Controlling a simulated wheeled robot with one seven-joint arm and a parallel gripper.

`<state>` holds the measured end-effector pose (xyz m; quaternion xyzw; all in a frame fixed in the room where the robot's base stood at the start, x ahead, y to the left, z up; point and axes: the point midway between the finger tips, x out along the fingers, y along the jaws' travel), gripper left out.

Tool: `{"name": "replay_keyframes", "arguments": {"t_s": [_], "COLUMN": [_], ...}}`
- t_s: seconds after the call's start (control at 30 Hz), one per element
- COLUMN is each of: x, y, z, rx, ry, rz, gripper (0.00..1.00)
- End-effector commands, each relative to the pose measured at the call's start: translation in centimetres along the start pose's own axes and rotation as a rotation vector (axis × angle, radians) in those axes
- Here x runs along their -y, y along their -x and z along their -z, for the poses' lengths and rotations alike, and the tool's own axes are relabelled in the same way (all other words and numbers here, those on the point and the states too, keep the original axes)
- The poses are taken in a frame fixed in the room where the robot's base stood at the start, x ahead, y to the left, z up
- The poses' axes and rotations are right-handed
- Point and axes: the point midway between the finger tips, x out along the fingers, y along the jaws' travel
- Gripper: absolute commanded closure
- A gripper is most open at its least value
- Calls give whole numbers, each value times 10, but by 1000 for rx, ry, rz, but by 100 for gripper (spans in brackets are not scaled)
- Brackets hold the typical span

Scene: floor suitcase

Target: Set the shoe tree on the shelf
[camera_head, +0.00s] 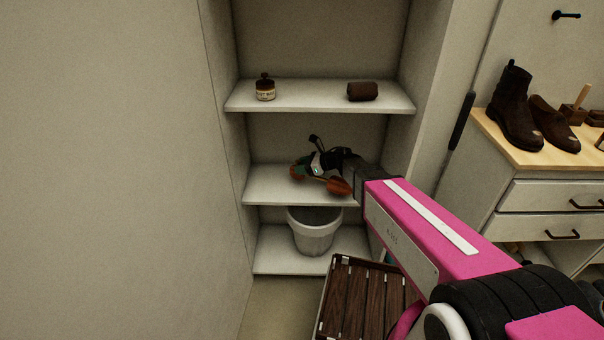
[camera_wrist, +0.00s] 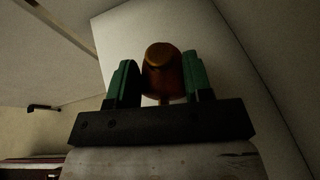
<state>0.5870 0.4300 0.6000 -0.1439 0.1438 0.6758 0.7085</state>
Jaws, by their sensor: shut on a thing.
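The shoe tree (camera_head: 338,186) is orange-brown wood. In the head view it is at the middle shelf (camera_head: 268,184), partly hidden by my gripper (camera_head: 313,169). In the wrist view the rounded brown end of the shoe tree (camera_wrist: 160,72) stands between the two green fingers of my gripper (camera_wrist: 158,82). My gripper is shut on it. I cannot tell whether the shoe tree touches the shelf board.
The upper shelf (camera_head: 315,97) holds a small jar (camera_head: 265,88) and a dark brown roll (camera_head: 362,91). A pale bucket (camera_head: 314,232) stands on the bottom shelf. A slatted wooden crate (camera_head: 366,300) is in front. Boots (camera_head: 514,108) stand on the cabinet at right.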

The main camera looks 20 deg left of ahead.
Motion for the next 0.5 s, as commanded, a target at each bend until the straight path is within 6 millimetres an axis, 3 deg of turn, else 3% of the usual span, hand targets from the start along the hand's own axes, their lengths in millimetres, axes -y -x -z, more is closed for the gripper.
{"name": "replay_keyframes", "arguments": {"t_s": [0.23, 0.5], "x": [0, -1], "y": [-13, -13], "z": [28, 30], "rx": [0, 0], "ry": [-1, 0], "rz": [-1, 0], "gripper": [96, 96]}}
